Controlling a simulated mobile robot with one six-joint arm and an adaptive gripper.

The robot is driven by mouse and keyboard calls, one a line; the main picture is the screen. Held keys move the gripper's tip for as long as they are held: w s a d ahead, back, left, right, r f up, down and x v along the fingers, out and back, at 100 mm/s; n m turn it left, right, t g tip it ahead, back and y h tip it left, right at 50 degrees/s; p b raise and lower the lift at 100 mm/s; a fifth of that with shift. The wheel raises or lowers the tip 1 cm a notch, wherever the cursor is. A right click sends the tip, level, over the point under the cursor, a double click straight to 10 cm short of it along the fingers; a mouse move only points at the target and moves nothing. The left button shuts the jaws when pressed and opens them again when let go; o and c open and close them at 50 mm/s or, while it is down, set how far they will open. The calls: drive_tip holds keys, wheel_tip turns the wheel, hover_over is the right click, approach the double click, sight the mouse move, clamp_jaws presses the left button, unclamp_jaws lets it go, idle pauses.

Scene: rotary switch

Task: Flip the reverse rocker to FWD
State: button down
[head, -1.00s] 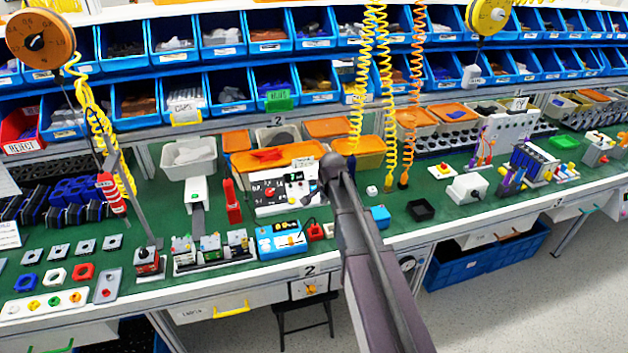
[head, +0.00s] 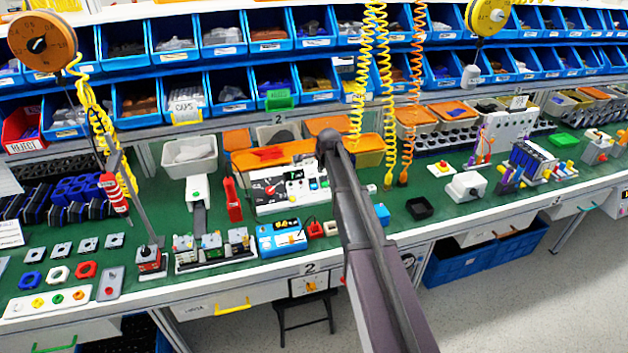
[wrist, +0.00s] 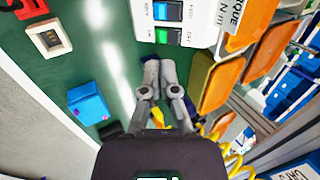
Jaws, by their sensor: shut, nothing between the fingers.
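The white control panel (head: 292,193) stands on the green bench in the head view, with a knob, buttons and small switches on its face. Its near end shows in the wrist view (wrist: 200,20), with a blue rocker (wrist: 167,11) and a green rocker (wrist: 163,36) side by side. The small labels beside them are too blurred to tell which is the reverse rocker or its position. My gripper (wrist: 160,72) is shut and empty, below the green rocker in the wrist view and apart from it.
Orange-lidded bins (head: 275,152) stand behind the panel. A blue box (wrist: 88,103) lies to the left in the wrist view. A blue meter (head: 282,238) sits at the bench front. Yellow coiled cords (head: 387,100) hang right of my arm. A black tray (head: 420,208) lies further right.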

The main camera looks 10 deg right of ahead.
drive_tip(key=shift+f, duration=0.1)
drive_tip(key=b, duration=0.9)
approach(313, 182)
wheel_tip(313, 182, down, 5)
drive_tip(key=shift+w+a+f+b, duration=0.1)
drive_tip(key=shift+w+f+b, duration=0.3)
drive_tip(key=shift+w+b, duration=0.35)
drive_tip(key=shift+w+a+f+b, duration=0.1)
drive_tip(key=shift+w+f+b, duration=0.3)
drive_tip(key=shift+w, duration=0.6)
drive_tip(key=shift+r, duration=0.1)
